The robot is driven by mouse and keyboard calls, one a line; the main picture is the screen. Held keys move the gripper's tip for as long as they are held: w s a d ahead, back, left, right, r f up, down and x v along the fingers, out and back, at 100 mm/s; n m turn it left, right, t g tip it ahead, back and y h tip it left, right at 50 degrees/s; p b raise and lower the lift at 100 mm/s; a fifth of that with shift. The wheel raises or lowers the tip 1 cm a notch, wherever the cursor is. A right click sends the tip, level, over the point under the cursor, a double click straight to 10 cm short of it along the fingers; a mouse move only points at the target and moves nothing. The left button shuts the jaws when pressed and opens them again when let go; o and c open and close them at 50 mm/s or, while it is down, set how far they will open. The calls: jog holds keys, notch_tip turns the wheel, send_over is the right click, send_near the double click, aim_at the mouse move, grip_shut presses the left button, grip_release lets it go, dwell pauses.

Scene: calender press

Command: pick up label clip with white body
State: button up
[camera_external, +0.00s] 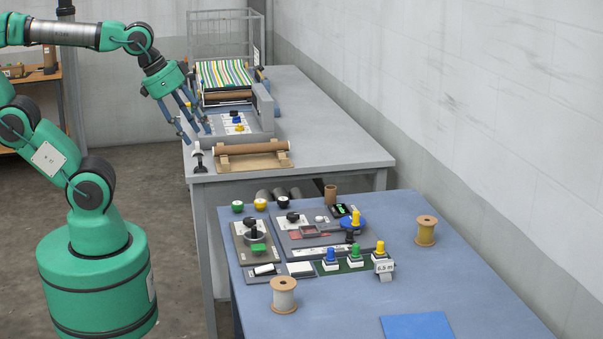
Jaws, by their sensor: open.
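My gripper (196,134) is open and empty, its fingers pointing down over the front left of the far grey table. A small white and black piece (198,158) stands at that table's front left corner, just below the fingers in the picture. On the near blue table, a white label piece reading about "6.5 m" (383,266) sits at the right end of a green strip. A small white piece (265,269) lies in a dark tray at the front left of the panels. I cannot tell surely which one is the label clip.
A roller on a wooden stand (252,149) lies right of my gripper. The press with striped cloth (224,74) stands behind. The near table holds knobbed panels (325,228), thread spools (284,295) and a blue sheet (418,327). The far table's right side (320,125) is clear.

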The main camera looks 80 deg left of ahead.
jog(key=shift+r, duration=0.1)
